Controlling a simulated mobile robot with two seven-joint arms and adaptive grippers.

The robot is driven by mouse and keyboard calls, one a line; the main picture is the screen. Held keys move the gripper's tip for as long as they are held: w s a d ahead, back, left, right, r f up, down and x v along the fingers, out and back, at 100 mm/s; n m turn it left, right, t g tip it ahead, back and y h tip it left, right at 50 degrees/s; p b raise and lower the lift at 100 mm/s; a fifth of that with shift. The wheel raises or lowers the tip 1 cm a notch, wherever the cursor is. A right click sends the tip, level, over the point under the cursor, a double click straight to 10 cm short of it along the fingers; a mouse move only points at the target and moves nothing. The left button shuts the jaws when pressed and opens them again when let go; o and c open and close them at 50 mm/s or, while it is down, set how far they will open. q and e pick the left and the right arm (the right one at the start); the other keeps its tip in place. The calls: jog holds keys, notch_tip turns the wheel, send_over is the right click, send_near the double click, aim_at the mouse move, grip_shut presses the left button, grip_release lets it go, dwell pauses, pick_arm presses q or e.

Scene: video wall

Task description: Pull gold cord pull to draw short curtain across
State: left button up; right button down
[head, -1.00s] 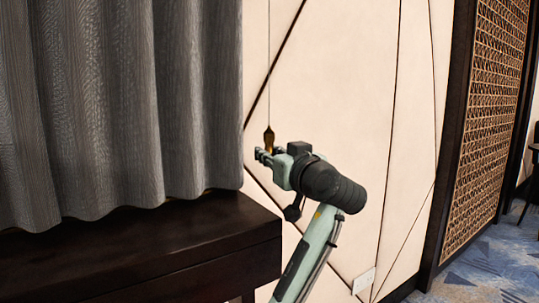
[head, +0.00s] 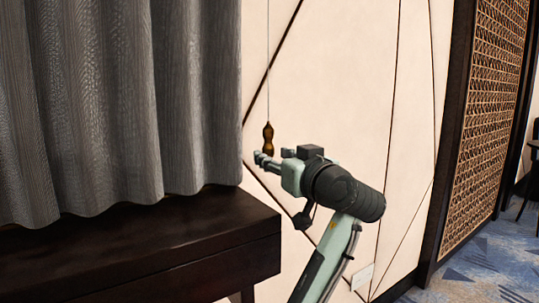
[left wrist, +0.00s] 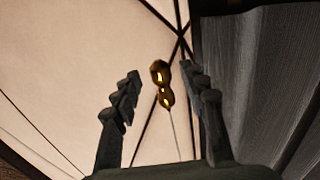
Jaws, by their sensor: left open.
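The gold cord pull (head: 268,137) hangs on a thin cord in front of the cream wall, just right of the curtain's edge. The short grey curtain (head: 120,95) hangs in folds at the left. My left gripper (head: 264,160) is just below the pull in the head view, open. In the left wrist view the pull (left wrist: 161,85) appears between the two spread fingers (left wrist: 158,82), near fingertip level, with gaps on both sides. Neither finger visibly grips it. The curtain's edge (left wrist: 260,80) is at the right there. My right gripper is not in view.
A dark wooden ledge (head: 150,250) stands under the curtain, left of my arm. A lattice panel (head: 485,120) in a dark frame is at the right. A small wall plate (head: 362,277) is low on the wall. The wall around the pull is clear.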

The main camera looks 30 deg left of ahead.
pick_arm(q)
jog(key=v, duration=0.8)
jog(key=shift+d, duration=0.3)
jog(key=shift+s+f, duration=0.1)
